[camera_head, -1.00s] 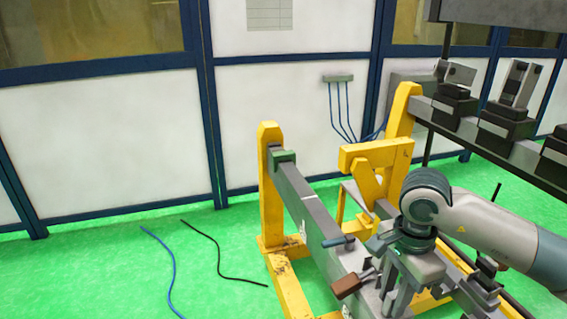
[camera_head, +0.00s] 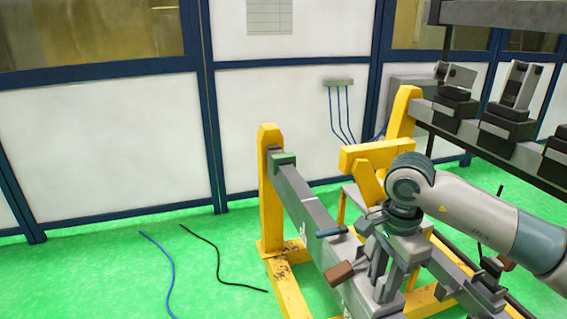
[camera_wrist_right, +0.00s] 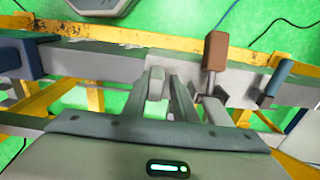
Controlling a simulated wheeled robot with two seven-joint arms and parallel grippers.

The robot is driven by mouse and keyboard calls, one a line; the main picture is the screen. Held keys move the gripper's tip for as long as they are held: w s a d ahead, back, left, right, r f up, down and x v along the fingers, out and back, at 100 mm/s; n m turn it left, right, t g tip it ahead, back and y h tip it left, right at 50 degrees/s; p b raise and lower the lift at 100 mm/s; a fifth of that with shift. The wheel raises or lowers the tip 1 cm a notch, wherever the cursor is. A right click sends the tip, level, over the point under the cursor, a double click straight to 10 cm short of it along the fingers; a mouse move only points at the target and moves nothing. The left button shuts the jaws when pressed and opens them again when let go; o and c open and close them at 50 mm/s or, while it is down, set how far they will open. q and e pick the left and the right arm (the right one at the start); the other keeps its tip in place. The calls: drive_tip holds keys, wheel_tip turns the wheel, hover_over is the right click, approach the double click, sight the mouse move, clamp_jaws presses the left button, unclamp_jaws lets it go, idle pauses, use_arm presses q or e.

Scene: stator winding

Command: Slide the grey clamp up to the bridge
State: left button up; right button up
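The grey clamp (camera_head: 366,268) sits on the long grey beam, with a brown handle (camera_head: 340,273) at its left. My right gripper (camera_head: 380,262) points down over it. In the right wrist view the gripper's fingers (camera_wrist_right: 166,92) stand close together around a light grey upright part, and the brown handle (camera_wrist_right: 216,50) is just to their right. The fingers appear shut on the clamp, though the contact is partly hidden. The yellow bridge-like piece (camera_head: 378,153) stands beyond the gripper, apart from the clamp. My left gripper is out of view.
A blue handle (camera_head: 331,231) lies across the grey beam (camera_head: 305,203), just beyond the brown one; it also shows in the wrist view (camera_wrist_right: 278,77). A green block (camera_head: 283,159) sits at the beam's far end. Blue and black cables (camera_head: 218,258) lie on open green floor.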

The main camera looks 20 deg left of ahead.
sight(364, 261)
drive_tip(key=shift+w+a+b, duration=0.55)
drive_tip(key=shift+w+a, duration=0.35)
drive_tip(key=shift+w, duration=0.2)
drive_tip(key=shift+w+a+b, duration=0.35)
drive_tip(key=shift+w+a, duration=0.4)
drive_tip(key=shift+w, duration=0.2)
drive_tip(key=shift+w+a+b, duration=0.3)
drive_tip(key=shift+w+a, duration=0.4)
drive_tip(key=shift+w, duration=0.25)
drive_tip(key=shift+w+a, duration=0.85)
drive_tip(key=shift+w, duration=0.25)
drive_tip(key=shift+w+a, duration=0.85)
drive_tip(key=shift+w, duration=0.25)
drive_tip(key=shift+w+a, duration=0.85)
drive_tip(key=shift+w, duration=0.25)
